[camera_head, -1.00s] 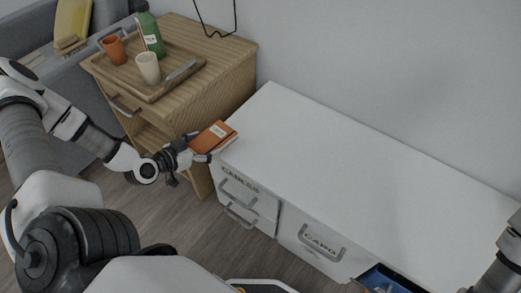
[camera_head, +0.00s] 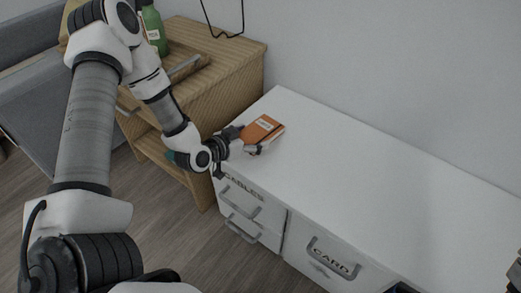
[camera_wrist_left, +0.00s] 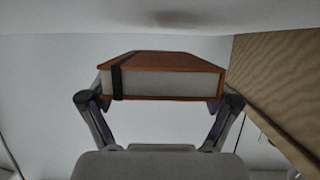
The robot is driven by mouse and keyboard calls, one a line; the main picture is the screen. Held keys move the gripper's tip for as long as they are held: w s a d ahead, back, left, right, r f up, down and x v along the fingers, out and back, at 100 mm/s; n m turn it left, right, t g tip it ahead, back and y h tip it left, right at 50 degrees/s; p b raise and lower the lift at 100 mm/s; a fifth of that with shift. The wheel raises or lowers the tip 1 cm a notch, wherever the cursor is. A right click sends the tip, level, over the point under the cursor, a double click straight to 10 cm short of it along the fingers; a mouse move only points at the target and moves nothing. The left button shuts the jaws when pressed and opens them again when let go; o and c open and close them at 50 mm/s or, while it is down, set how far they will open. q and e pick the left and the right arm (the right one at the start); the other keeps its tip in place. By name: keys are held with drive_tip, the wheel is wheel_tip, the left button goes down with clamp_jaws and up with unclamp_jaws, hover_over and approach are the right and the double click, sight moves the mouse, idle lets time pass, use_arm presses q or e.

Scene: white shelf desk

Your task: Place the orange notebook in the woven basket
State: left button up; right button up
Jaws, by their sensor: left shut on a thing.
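The orange notebook (camera_head: 262,132) with a white label is at the left end of the white desk top in the head view. My left gripper (camera_head: 248,147) is shut on its near edge. In the left wrist view the notebook (camera_wrist_left: 165,84) shows its pale page edge and a dark strap, between the two fingers of the left gripper (camera_wrist_left: 160,105). I cannot tell whether the notebook touches the desk. No woven basket shows in these frames. At the right edge of the head view only a small dark part of my other arm shows, without its fingers.
The white desk (camera_head: 380,190) has a bare top and drawers in front, with an opening at the bottom right. A wooden cabinet (camera_head: 235,75) stands to the left, with a green bottle (camera_head: 153,30) on it, partly behind my left arm. A grey sofa (camera_head: 45,110) is at far left.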

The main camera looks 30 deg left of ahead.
use_arm(q)
drive_tip(key=shift+w+d+f, duration=0.1)
drive_tip(key=shift+w+d, duration=0.15)
drive_tip(key=shift+w, duration=0.2)
drive_tip(key=shift+w+d+f+b, duration=0.1)
drive_tip(key=shift+w+d+b, duration=0.3)
drive_tip(key=shift+w+b, duration=0.1)
wheel_tip(320, 180, down, 3)
drive_tip(key=shift+w+d+r+b, duration=0.1)
drive_tip(key=shift+w+b, duration=0.05)
drive_tip(key=shift+b, duration=0.65)
drive_tip(key=o, duration=1)
